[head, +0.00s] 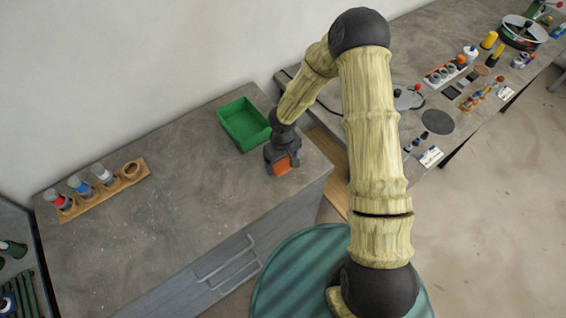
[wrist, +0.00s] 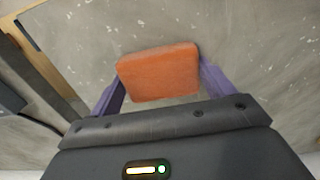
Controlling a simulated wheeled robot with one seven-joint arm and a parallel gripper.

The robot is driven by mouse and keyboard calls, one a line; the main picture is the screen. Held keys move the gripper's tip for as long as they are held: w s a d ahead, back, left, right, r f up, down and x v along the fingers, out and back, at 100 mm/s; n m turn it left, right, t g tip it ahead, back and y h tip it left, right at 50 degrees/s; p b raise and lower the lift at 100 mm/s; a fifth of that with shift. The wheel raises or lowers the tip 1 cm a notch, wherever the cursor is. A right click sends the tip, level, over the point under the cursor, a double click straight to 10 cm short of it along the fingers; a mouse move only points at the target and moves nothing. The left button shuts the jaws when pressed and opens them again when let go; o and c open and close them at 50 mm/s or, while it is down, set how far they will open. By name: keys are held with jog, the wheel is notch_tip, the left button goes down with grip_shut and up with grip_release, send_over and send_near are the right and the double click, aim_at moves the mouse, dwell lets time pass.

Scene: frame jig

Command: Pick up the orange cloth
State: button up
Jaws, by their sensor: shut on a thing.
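The orange cloth (wrist: 158,73) is a flat, block-like orange piece between the two purple fingers of my gripper (wrist: 160,84) in the wrist view. The fingers are shut on it from both sides. In the head view the orange cloth (head: 282,166) shows just below my gripper (head: 280,160), near the right end of the grey counter (head: 190,200). I cannot tell whether the cloth touches the counter.
A green tray (head: 244,124) stands on the counter just behind and left of my gripper. A wooden rack (head: 95,192) with several bottles is at the counter's left. A second bench (head: 450,75) with many small items lies to the right. The counter's middle is clear.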

aim_at(283, 162)
jog(key=shift+r, duration=0.15)
notch_tip(283, 162, up, 10)
jog(key=shift+b, duration=0.35)
dwell(0.4)
